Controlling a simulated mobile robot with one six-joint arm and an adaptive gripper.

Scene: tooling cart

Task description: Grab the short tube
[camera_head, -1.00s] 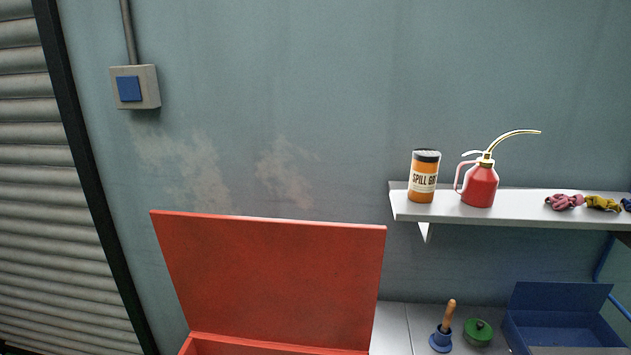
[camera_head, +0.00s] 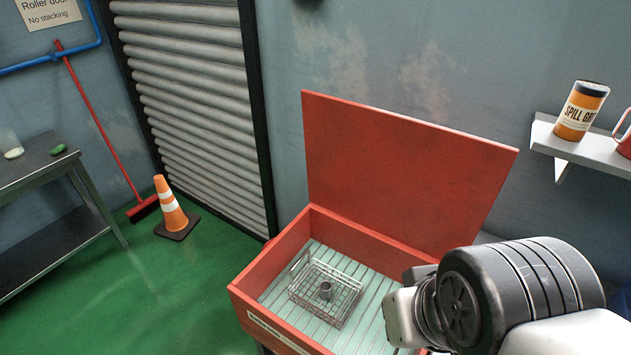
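A short grey tube (camera_head: 326,291) stands upright, its open end facing up, in a wire basket (camera_head: 304,297). The basket rests on the slatted floor inside a red open-topped bin with its lid raised. My arm reaches in from the lower right, and its wrist is over the right part of the red bin, to the right of the basket. My gripper's fingers do not show, so its state is hidden. Nothing in view touches the tube.
The red bin's wall (camera_head: 262,262) surrounds the basket, and its raised lid (camera_head: 395,170) stands behind. An orange traffic cone (camera_head: 170,208) and a red broom (camera_head: 143,208) are left on the green floor. A grey table (camera_head: 40,168) is far left. A shelf (camera_head: 590,150) is at right.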

